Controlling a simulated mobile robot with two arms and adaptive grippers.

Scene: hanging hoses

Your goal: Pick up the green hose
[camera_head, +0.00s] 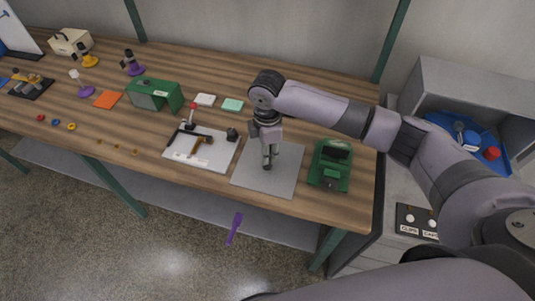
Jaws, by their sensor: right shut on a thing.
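I cannot make out a green hose anywhere in this view. My right gripper (268,164) points down over the grey square plate (283,178) near the front of the wooden table. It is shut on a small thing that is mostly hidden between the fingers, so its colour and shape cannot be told. I cannot tell whether the fingertips touch the plate. My left gripper is not in view.
A green device (331,168) stands just right of the plate. A white board (184,157) with a hammer lies to the left. A green box (153,96) and coloured pads sit farther back. A purple strip (235,228) shows below the table's front edge.

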